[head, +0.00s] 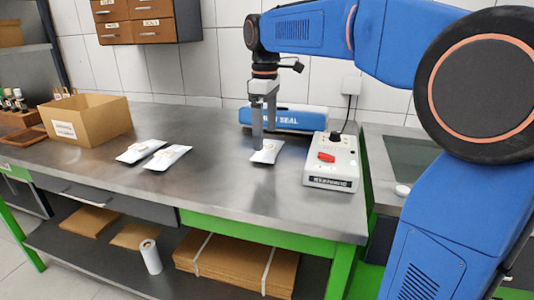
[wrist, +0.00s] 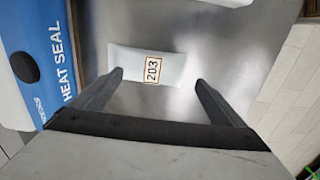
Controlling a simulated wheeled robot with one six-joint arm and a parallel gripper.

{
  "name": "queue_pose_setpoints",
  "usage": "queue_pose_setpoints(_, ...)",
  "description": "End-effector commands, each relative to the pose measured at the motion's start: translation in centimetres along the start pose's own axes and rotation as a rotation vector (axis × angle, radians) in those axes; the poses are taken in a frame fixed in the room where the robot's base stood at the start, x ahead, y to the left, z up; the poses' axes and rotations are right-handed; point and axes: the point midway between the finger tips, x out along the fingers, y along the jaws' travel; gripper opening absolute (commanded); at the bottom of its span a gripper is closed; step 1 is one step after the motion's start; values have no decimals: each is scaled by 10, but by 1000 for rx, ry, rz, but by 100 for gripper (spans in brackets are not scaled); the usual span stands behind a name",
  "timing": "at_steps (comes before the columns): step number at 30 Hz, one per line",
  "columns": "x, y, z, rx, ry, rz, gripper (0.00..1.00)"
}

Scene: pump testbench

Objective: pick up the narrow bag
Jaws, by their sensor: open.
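A small white bag (head: 267,152) lies flat on the steel bench, directly below my gripper (head: 264,140). In the wrist view this bag (wrist: 124,60) has an orange-framed label reading 203. My gripper (wrist: 158,78) points down with its fingers spread, and the bag lies between and slightly beyond the fingertips. The frames do not show clearly whether the fingertips are level with the bag. Two other white bags (head: 140,151) (head: 167,157) lie side by side to the left. Which bag is the narrow one is hard to tell by size here.
A blue heat sealer (head: 290,117) stands behind the bag. A white control box (head: 331,162) with a red switch is close on the right. An open cardboard box (head: 87,120) stands at the left. The bench between the bags is clear.

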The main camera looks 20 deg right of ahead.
Motion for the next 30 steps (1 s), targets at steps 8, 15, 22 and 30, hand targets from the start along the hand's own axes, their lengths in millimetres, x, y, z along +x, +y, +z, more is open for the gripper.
queue_pose_setpoints(8,36,6,2,0,-2,-2,94)
queue_pose_setpoints(15,49,7,2,0,-1,-1,94)
queue_pose_setpoints(22,49,7,2,0,-1,-1,79)
queue_pose_setpoints(30,48,7,2,0,0,-1,40)
